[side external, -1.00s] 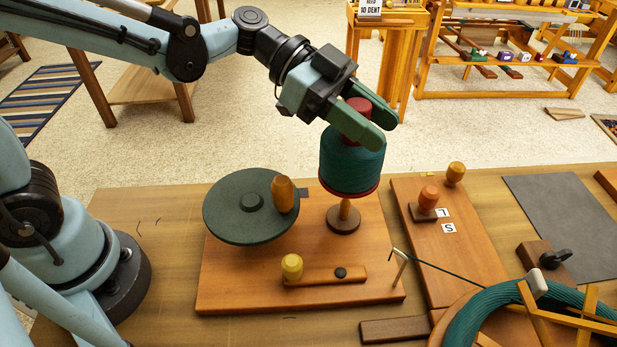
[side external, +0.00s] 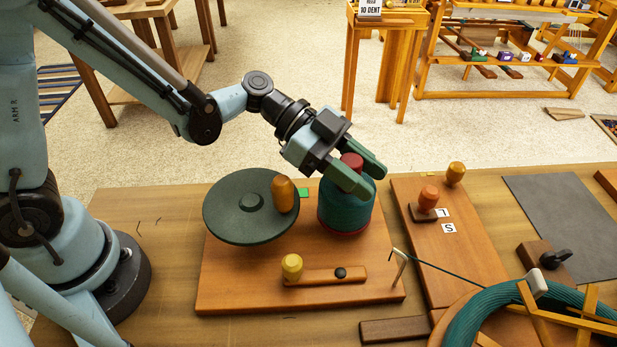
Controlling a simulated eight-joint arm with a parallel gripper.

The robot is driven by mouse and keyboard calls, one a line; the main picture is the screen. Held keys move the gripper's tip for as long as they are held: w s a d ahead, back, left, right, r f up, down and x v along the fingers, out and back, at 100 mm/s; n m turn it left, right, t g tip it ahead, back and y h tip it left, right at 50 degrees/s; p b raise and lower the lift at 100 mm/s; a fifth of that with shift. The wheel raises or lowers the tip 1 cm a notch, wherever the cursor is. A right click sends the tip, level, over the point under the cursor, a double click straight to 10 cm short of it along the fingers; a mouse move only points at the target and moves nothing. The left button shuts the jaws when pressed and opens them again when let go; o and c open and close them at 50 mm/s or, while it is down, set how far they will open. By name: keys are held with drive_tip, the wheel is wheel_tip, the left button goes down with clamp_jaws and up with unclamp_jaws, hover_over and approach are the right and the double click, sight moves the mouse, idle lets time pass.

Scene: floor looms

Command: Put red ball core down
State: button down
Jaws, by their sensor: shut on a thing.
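The red ball core shows as a red top knob (side external: 352,161) and a thin red rim below a body of dark green wound yarn (side external: 345,209). It stands upright at the back right of the wooden winder board (side external: 225,285). My gripper (side external: 368,181) is shut on the core near its top, with green fingers on either side of the knob. The wooden peg and its dark round foot are hidden under the core. I cannot tell whether the rim touches the board.
A dark green disc with an orange handle (side external: 283,194) stands just left of the core. A small green marker (side external: 303,192) lies between them. A yellow-knobbed lever (side external: 292,267) is in front. A yarn guide (side external: 400,268) and strand are at right.

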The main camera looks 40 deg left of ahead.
drive_tip(key=shift+f, duration=0.25)
drive_tip(key=c, duration=0.7)
unclamp_jaws()
drive_tip(key=shift+f, duration=0.1)
drive_tip(key=s+a+r+n+t+y, duration=0.1)
drive_tip(key=a+n+y, duration=0.3)
drive_tip(key=a, duration=0.4)
drive_tip(key=s+a+r+n+t+y, duration=0.1)
drive_tip(key=s+a+n+t+y, duration=0.1)
drive_tip(key=a+n+y, duration=0.3)
drive_tip(key=s+a+r+n+t+y, duration=0.1)
drive_tip(key=s+a+n+t+y, duration=0.1)
drive_tip(key=a+n, duration=0.5)
drive_tip(key=shift+s+a+y, duration=0.25)
drive_tip(key=shift+a+y, duration=0.35)
drive_tip(key=shift+a, duration=0.35)
drive_tip(key=shift+s+a+y, duration=0.25)
drive_tip(key=shift+a+y, duration=0.35)
drive_tip(key=shift+a, duration=0.35)
